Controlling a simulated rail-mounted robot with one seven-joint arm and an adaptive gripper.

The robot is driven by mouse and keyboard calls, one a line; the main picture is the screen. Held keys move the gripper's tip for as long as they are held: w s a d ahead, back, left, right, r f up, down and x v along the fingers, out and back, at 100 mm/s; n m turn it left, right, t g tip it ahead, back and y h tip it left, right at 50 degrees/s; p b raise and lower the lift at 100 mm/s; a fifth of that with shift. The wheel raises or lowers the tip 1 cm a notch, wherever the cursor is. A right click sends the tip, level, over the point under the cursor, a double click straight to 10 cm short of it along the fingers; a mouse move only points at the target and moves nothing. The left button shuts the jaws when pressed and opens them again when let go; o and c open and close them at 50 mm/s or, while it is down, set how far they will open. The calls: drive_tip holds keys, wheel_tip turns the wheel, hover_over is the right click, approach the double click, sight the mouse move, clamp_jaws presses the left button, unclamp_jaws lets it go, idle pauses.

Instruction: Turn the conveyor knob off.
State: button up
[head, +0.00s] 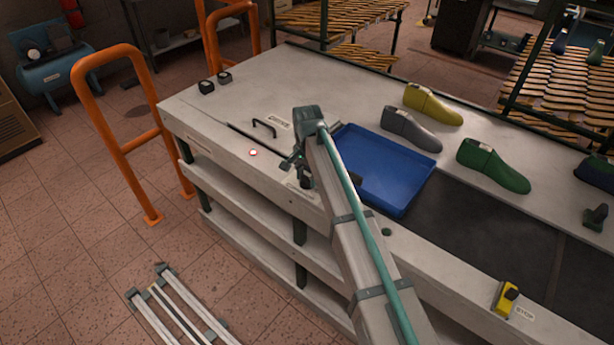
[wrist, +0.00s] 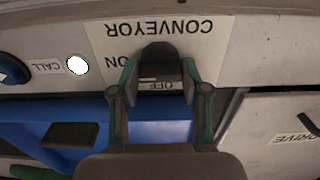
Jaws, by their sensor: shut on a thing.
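The conveyor knob (wrist: 160,58) is a dark, rounded knob on a white label plate (wrist: 215,45) in the wrist view. The plate reads CONVEYOR, with ON and OFF beside the knob, all upside down in the picture. My gripper (wrist: 161,76) has one finger on each side of the knob and is shut on it. The fingers hide part of the lettering, and I cannot tell which mark the knob points to. In the head view my gripper (head: 296,166) is low at the bench's front edge, and my arm hides much of the knob area.
A blue tray (head: 415,200) lies right of my gripper on the bench. A lit button (head: 253,152), marked CALL in the wrist view (wrist: 77,65), is to its left. Yellow (head: 432,103), grey (head: 411,130) and green (head: 492,165) lasts stand behind. A yellow stop box (head: 505,298) is front right.

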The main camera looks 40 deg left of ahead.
sight(307, 177)
drive_tip(key=shift+n, duration=0.3)
drive_tip(key=n+b, duration=0.1)
drive_tip(key=n, duration=0.3)
drive_tip(key=n+b, duration=0.1)
drive_tip(key=n, duration=0.3)
drive_tip(key=shift+n, duration=0.4)
drive_tip(key=n, duration=0.4)
drive_tip(key=shift+n, duration=0.3)
drive_tip(key=shift+n+b, duration=0.4)
drive_tip(key=shift+n, duration=1.5)
drive_tip(key=o, duration=1.1)
drive_tip(key=shift+o, duration=0.2)
drive_tip(key=shift+r, duration=0.15)
wheel_tip(307, 177, up, 12)
